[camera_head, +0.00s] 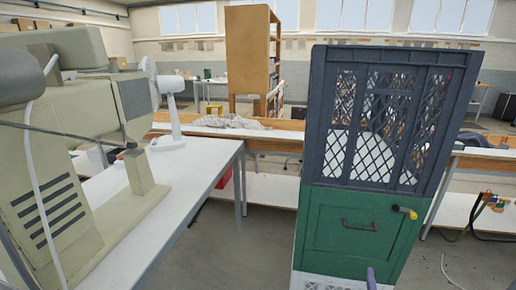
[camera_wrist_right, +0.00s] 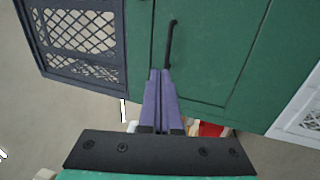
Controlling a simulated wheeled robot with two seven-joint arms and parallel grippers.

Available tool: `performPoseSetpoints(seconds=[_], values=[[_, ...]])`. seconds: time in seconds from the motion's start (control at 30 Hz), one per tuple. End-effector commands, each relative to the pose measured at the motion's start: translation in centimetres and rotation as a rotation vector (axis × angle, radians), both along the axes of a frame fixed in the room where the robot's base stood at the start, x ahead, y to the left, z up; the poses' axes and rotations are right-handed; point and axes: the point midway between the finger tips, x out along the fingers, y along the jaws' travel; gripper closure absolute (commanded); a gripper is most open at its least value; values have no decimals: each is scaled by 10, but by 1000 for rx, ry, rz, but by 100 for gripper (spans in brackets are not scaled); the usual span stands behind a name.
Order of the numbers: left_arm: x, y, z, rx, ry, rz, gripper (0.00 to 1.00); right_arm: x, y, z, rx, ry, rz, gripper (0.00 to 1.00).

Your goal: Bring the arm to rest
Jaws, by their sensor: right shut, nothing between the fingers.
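My right gripper (camera_head: 371,278) shows only as a purple tip at the bottom edge of the head view, in front of the green-and-dark cabinet (camera_head: 325,235). In the right wrist view its two purple fingers (camera_wrist_right: 160,74) are pressed together with nothing between them. They point at the cabinet's green door (camera_wrist_right: 215,55), close to one end of the dark door handle (camera_wrist_right: 170,42). I cannot tell whether they touch it. The same handle (camera_head: 358,224) shows in the head view on the green panel. My left gripper is not in view.
A beige machine (camera_head: 65,170) stands on a white table (camera_head: 190,175) at the left, with a white fan (camera_head: 168,100) behind it. A yellow-tipped knob (camera_head: 405,212) sticks out of the cabinet front. A long bench (camera_head: 285,135) runs behind. Grey floor (camera_head: 240,245) is clear between table and cabinet.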

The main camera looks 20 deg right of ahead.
Motion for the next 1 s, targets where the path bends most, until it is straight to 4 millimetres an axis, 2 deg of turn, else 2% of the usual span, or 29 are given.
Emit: performPoseSetpoints(seconds=[0.13,0.17,0.23,0.27,0.37,0.4,0.47,0.5,0.57,0.6,0.67,0.7,0.8,0.83,0.9,1.0], values=[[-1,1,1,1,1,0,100,4,3,-6,28,5,16,100],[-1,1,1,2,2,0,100,8,6,-13,58,11,33,100],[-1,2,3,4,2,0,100,21,21,-40,185,36,97,100],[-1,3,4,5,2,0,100,28,31,-57,262,54,132,100],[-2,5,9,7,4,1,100,43,79,-130,589,159,244,100],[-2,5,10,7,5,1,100,41,101,-162,726,217,269,100],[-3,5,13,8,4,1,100,30,135,-207,922,312,279,100],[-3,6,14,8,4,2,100,15,156,-236,1045,383,266,100],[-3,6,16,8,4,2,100,-15,185,-276,1212,495,216,100],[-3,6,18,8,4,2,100,-41,201,-300,1310,572,161,100],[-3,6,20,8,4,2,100,-85,219,-329,1430,687,54,100],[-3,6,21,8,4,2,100,-117,227,-345,1492,757,-32,100],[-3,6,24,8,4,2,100,-186,233,-368,1573,882,-237,100],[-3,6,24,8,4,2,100,-201,232,-371,1583,905,-284,100],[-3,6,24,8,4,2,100,-225,231,-376,1594,940,-366,100],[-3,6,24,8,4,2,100,-237,230,-378,1599,951,-410,100]])
